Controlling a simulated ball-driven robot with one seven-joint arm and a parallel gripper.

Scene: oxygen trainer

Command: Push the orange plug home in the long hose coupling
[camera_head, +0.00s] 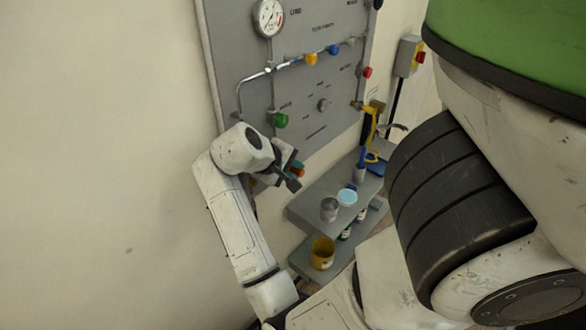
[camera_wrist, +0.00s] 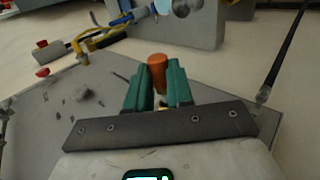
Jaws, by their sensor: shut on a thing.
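The orange plug (camera_wrist: 157,66) sits between the two green fingers of my gripper (camera_wrist: 157,84) in the wrist view. My gripper is shut on it, and the plug's rounded end shows past the fingertips. In the head view my gripper (camera_head: 291,178) is in front of the wall panel's lower edge, left of the upper shelf. A small orange patch of the plug (camera_head: 298,172) shows there beside the dark fingers. I cannot make out the long hose coupling for certain in either view.
The grey wall panel (camera_head: 305,90) carries a gauge (camera_head: 268,17), a pipe and several coloured knobs. A grey shelf (camera_head: 307,218) holds a metal cup (camera_head: 329,209) and a pale blue-topped tub (camera_head: 347,197). A yellow pot (camera_head: 322,253) stands on the lower shelf.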

